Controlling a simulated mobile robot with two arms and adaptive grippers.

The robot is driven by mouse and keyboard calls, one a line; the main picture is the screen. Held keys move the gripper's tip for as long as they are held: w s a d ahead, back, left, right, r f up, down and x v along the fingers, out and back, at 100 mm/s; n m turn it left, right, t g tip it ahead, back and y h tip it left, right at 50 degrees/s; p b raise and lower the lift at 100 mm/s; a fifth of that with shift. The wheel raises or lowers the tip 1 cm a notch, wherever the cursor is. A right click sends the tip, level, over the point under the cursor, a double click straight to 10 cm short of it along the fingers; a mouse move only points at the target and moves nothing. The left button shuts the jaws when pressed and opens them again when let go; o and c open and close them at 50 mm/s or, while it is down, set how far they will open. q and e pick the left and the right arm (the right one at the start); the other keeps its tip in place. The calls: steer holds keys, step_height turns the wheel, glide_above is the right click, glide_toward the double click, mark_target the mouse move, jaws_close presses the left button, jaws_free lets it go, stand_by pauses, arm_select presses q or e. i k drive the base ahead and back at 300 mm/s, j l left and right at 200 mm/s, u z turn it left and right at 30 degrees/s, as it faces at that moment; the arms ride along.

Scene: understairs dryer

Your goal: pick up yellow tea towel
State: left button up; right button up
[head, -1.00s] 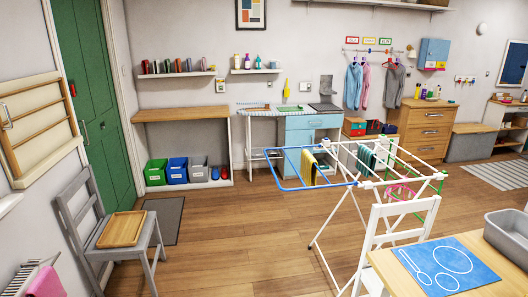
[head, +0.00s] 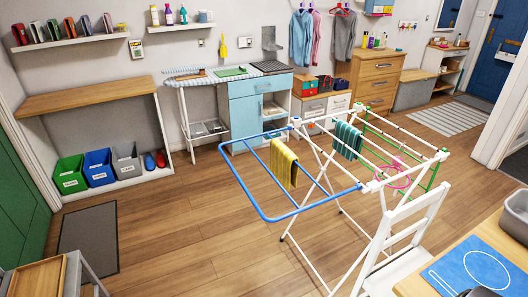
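The yellow tea towel (head: 284,163) has stripes and hangs folded over a rail at the left, blue-framed part of the drying rack (head: 262,213). Its front face shows and its far side is hidden. Nothing touches it apart from the rack. Neither of my grippers can be made out in the head view. A small dark shape is cut off at the bottom right edge, and I cannot tell what it is.
A green striped towel (head: 347,140) and a pink ring (head: 394,175) hang on the rack. A white chair (head: 405,240) and a table with a blue mat (head: 474,266) stand at right. The wooden floor (head: 185,230) left of the rack is clear.

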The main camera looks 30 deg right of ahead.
mark_target(282, 166)
steer(key=i+j+z, duration=0.1)
steer(key=i+z, duration=0.25)
steer(key=i+j+z, duration=0.15)
steer(key=z, duration=0.25)
steer(key=i+j+z, duration=0.35)
